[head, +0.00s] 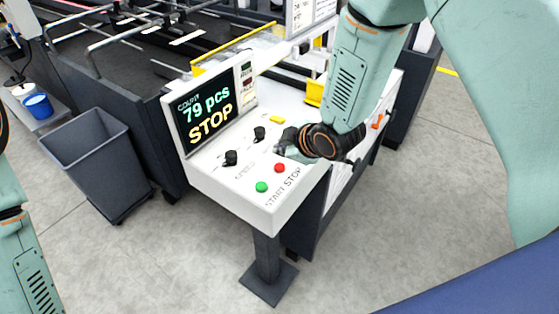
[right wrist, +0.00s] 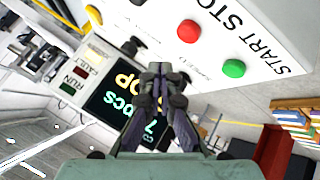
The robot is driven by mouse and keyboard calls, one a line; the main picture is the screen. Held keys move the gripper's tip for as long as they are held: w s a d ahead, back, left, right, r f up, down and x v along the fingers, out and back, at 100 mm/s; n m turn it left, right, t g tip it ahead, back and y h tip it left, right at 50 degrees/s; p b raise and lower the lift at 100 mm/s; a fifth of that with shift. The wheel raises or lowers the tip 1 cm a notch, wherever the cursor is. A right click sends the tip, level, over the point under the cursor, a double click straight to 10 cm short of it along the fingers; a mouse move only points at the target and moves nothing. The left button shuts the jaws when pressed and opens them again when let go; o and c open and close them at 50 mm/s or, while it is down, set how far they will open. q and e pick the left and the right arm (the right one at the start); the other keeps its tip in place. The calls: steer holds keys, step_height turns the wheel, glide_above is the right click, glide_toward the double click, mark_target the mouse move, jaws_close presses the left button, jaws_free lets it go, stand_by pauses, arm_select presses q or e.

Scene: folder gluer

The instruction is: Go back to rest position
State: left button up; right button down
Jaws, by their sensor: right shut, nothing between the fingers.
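My right gripper (head: 288,150) is over the white control panel (head: 240,190), close to the red stop button (head: 280,167). In the right wrist view the right gripper (right wrist: 162,72) has its fingers together with nothing between them. The red button (right wrist: 188,31) and the green start button (right wrist: 233,68) lie beyond the fingertips, apart from them. The green button (head: 261,187) also shows in the head view. The display (head: 208,108) reads 79 pcs and STOP. My left arm shows at the left edge of the head view, its gripper out of frame.
The panel has black knobs (head: 231,157) and a yellow button (head: 277,119). It stands on a dark post and base plate (head: 268,283). The folder gluer (head: 120,75) is behind. The front floor is clear.

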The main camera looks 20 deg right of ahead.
step_height(320, 180, up, 2)
steer(key=shift+r+p, duration=0.2)
steer(key=shift+p, duration=0.55)
steer(key=shift+f, duration=0.1)
steer(key=shift+s+d+m, duration=0.1)
steer(key=shift+s+m, duration=0.05)
steer(key=shift+m, duration=0.75)
steer(key=s+f+m, duration=0.1)
steer(key=s+d+f+m+b, duration=0.1)
steer(key=s+f, duration=0.1)
steer(key=s+f+m+h+b, duration=0.1)
steer(key=f, duration=0.1)
steer(key=shift+s+d+m+g, duration=0.25)
steer(key=shift+s+m+g, duration=0.15)
steer(key=s+d+f+m+g+h+b, duration=0.1)
steer(key=s+f+m+g+b, duration=0.3)
steer(key=s+f+b, duration=0.6)
steer(key=s+d+f+m+g+h+b, duration=0.1)
steer(key=s+d+f+m+g+b, duration=0.2)
steer(key=s+f+b, duration=0.7)
steer(key=s+f, duration=1.2)
steer(key=f, duration=0.1)
steer(key=shift+s+d+f+m+g, duration=0.15)
steer(key=shift+d+f+m+g, duration=0.1)
steer(key=shift+m+g, duration=0.15)
